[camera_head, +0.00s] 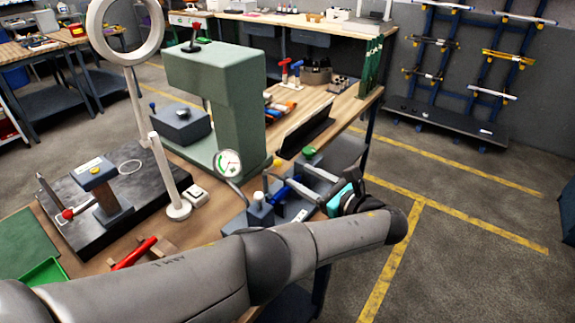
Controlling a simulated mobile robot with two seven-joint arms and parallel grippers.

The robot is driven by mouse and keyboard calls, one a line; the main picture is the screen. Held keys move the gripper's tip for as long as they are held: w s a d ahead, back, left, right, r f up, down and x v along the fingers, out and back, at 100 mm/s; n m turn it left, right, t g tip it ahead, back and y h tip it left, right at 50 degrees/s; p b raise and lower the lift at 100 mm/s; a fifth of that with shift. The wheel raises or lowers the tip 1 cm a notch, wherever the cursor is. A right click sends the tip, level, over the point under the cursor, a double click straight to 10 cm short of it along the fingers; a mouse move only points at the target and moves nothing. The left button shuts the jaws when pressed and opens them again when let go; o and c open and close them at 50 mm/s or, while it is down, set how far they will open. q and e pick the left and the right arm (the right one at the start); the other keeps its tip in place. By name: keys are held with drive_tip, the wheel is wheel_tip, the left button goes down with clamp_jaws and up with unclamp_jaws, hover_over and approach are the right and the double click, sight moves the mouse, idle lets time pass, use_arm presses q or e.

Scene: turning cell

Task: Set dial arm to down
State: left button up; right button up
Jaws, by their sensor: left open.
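A round dial gauge (229,163) with a white face and red and green marks stands upright near the table's front right. I cannot tell for certain which part is the dial arm; a blue lever (281,193) sits low among grey blocks right of the gauge. My left gripper (296,175) reaches in from the right of these blocks, fingers pointing left, open. It is close to the blue lever; whether it touches is unclear. My right gripper is not in view.
A green press frame (218,95) stands behind the gauge. A white post (168,175) and a black plate (112,215) with a red-knobbed fixture are to the left. Green and yellow knobs (309,152) rise near my fingers. The floor (465,225) at right is clear.

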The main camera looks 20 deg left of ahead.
use_arm(q)
drive_tip(key=v, duration=0.5)
drive_tip(key=shift+s+d, duration=0.1)
idle(0.3)
